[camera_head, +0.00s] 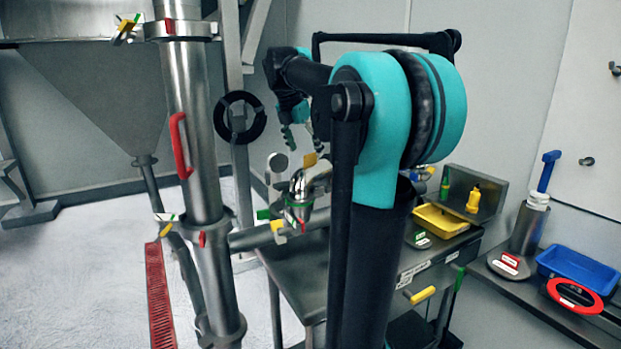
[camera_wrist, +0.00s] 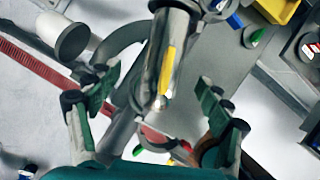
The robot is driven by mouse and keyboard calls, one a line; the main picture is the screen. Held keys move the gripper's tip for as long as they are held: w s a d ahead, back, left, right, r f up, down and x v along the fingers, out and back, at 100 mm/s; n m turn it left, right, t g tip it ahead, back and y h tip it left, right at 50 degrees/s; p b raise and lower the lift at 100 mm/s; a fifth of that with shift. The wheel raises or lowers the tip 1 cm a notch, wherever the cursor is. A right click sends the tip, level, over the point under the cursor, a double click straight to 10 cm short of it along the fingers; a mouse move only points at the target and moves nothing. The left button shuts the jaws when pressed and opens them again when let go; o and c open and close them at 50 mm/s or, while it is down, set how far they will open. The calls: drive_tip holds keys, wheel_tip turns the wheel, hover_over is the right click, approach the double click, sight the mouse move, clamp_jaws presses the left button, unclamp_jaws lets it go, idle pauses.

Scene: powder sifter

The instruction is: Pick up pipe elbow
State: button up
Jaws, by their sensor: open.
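The pipe elbow (camera_head: 319,176) looks like a shiny curved metal pipe above the left end of the metal table, partly hidden by my arm in the head view. A clamp with coloured handles is at its lower end. In the wrist view the metal pipe (camera_wrist: 168,50), with a yellow handle along it, runs down between the fingers. My gripper (camera_head: 303,140) is open, pointing down above the elbow and apart from it in the head view. In the wrist view my gripper (camera_wrist: 157,90) has its green-padded fingers on either side of the pipe, with gaps.
The metal table (camera_head: 305,272) carries a yellow tray (camera_head: 437,221) and a yellow bottle (camera_head: 474,197). A tall steel pipe (camera_head: 193,120) with clamps stands at left. A side bench at right holds a blue tray (camera_head: 577,268) and a red ring (camera_head: 574,296). The floor at left is mostly clear.

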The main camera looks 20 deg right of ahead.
sight(313, 164)
drive_tip(key=x, duration=0.2)
drive_tip(key=shift+w+d+f, duration=0.1)
drive_tip(key=shift+d+f, duration=0.1)
drive_tip(key=shift+f, duration=0.15)
drive_tip(key=shift+d+x, duration=0.2)
drive_tip(key=shift+x, duration=1.15)
drive_tip(key=shift+d+x, duration=0.25)
drive_tip(key=shift+x, duration=1.05)
drive_tip(key=shift+r, duration=0.1)
clamp_jaws()
